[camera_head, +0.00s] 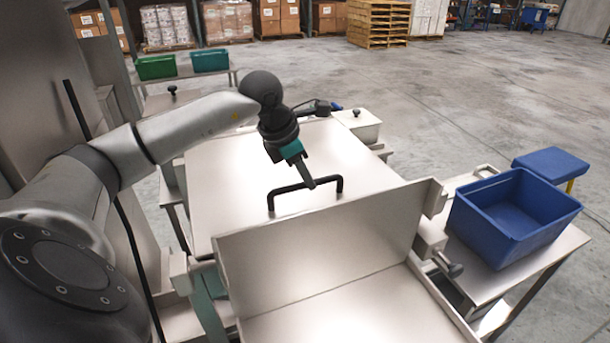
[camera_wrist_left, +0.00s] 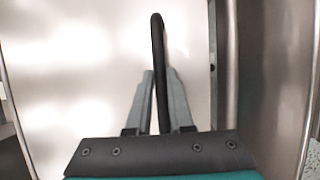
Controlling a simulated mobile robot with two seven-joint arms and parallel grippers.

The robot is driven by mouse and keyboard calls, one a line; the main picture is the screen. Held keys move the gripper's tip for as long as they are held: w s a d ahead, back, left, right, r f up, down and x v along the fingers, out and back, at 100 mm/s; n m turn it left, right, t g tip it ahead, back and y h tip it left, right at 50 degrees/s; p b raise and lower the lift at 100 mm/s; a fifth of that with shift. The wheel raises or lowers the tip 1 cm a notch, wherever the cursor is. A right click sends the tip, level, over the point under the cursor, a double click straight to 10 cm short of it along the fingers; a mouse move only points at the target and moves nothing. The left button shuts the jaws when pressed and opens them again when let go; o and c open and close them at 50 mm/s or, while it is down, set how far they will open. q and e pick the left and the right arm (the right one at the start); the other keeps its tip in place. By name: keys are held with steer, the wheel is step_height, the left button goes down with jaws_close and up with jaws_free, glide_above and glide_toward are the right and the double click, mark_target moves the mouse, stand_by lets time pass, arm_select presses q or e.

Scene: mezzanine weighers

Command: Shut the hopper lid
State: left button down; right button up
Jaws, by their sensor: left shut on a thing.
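The hopper lid (camera_head: 235,170) is a broad, pale metal panel in the middle of the head view, with a black bar handle (camera_head: 284,189) near its front side. My left gripper (camera_head: 312,184) reaches down from above, and its fingers are closed around the handle. In the left wrist view the black handle (camera_wrist_left: 157,40) runs between the two grey fingers (camera_wrist_left: 157,88), with the shiny lid surface (camera_wrist_left: 80,80) behind it. An upright metal wall (camera_head: 330,235) in front hides the lid's near edge. My right gripper is not in view.
A blue bin (camera_head: 490,225) stands on a metal side table (camera_head: 565,250) at the right, with a blue stool (camera_head: 550,162) beyond. A green bin (camera_head: 156,67) and a teal bin (camera_head: 210,60) sit on a table behind left. Open concrete floor (camera_head: 460,90) lies behind.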

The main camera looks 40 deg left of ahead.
arm_select(q)
steer(key=c, duration=1.2)
jaws_free()
steer(key=shift+s+d+f, duration=0.2)
steer(key=shift+d+f, duration=0.1)
steer(key=shift+f, duration=0.25)
steer(key=o, duration=0.4)
steer(key=shift+w+r, duration=0.1)
steer(key=shift+r, duration=0.05)
steer(key=shift+a+r, duration=0.15)
steer(key=shift+r, duration=0.35)
steer(key=v, duration=1.4)
steer(key=shift+r, duration=0.1)
